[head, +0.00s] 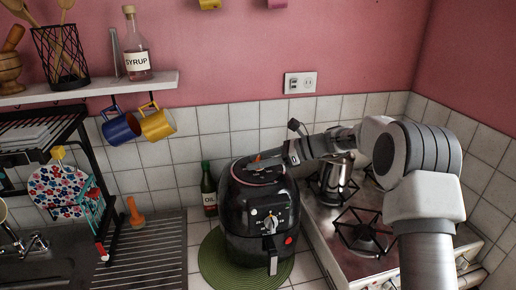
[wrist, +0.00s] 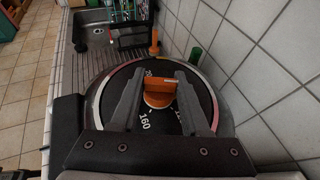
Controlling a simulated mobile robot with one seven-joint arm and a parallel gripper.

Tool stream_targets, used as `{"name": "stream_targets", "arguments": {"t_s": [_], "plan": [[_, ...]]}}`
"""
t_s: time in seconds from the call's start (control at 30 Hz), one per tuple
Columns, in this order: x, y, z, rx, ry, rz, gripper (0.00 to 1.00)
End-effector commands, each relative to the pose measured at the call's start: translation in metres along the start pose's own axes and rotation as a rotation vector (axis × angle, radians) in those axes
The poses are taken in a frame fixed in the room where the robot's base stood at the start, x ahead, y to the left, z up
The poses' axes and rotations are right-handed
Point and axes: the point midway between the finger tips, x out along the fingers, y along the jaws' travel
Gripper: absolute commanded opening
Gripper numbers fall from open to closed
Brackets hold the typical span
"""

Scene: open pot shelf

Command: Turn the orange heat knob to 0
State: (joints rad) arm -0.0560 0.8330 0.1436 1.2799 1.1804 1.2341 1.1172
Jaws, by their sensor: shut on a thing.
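The orange heat knob (wrist: 160,92) sits in the middle of a black dial on top of a black air fryer (head: 240,213). In the head view only a small orange bit of the knob (head: 257,158) shows at my gripper (head: 265,161). In the wrist view my gripper (wrist: 161,72) has its two dark fingers on either side of the knob, shut on it. On the dial, 160 reads below the knob; other numbers are partly covered by the fingers. I cannot make out a 0 mark, nor which number the knob points to.
The air fryer stands on a green round mat (head: 217,268). A dark oil bottle (head: 209,190) is behind it at left, against the tiled wall. A stove with a metal pot (head: 337,180) is to the right. A ribbed draining board (head: 150,255) lies left.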

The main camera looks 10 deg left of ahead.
Motion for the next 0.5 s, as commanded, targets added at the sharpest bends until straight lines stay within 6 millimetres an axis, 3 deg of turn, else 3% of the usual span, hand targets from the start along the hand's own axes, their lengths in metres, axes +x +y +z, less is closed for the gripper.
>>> {"name": "stream_targets", "arguments": {"t_s": [0.5], "plan": [[-0.0001,-0.0009,0.0009,-0.112,-0.001,0.269,0.0]]}}
